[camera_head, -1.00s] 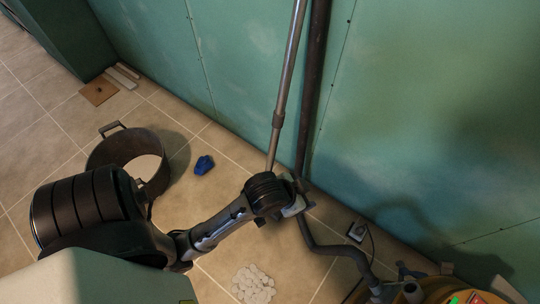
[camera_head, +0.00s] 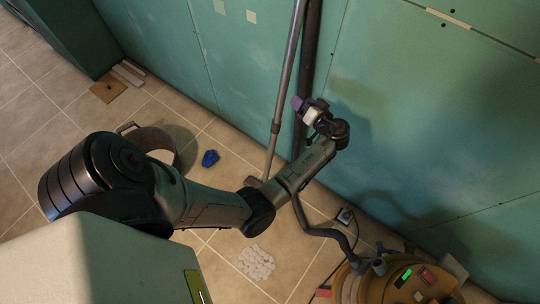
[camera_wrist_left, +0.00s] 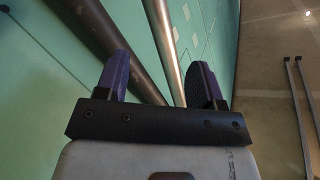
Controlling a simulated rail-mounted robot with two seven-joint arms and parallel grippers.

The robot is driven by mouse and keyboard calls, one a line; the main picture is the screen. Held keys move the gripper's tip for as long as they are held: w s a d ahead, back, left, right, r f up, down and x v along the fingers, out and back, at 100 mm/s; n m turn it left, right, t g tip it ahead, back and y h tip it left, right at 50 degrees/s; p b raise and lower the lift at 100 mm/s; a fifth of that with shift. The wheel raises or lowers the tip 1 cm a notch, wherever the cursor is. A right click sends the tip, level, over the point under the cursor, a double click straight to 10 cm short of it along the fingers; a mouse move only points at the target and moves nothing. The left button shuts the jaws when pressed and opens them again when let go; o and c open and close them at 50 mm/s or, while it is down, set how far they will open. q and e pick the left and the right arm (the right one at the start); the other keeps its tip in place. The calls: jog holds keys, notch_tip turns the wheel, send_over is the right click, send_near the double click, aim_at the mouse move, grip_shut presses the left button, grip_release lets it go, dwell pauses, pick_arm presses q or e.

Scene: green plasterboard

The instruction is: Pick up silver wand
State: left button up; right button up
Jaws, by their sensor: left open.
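The silver wand (camera_head: 287,80) is a long metal tube leaning upright against the green wall. A dark pipe (camera_head: 311,60) runs close beside it on the right. My left gripper (camera_head: 300,104), with purple fingers, is at about the wand's mid-height, just right of it and in front of the dark pipe. In the left wrist view my open gripper (camera_wrist_left: 163,80) has the silver wand (camera_wrist_left: 167,48) and the dark pipe (camera_wrist_left: 128,40) showing between its fingers. I cannot tell how far the wand is from the fingers. My right gripper is not in view.
A dark metal tub (camera_head: 150,142), a blue object (camera_head: 210,158) and white pebbles (camera_head: 256,263) are on the tiled floor. The wall (camera_head: 400,100) stands close behind.

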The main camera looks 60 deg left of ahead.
pick_arm(q)
jog(key=a+r+n+y, duration=0.2)
jog(key=a+r+n, duration=0.1)
jog(key=a, duration=1.1)
jog(key=shift+s+n, duration=0.2)
jog(key=shift+n, duration=0.7)
jog(key=c, duration=1.1)
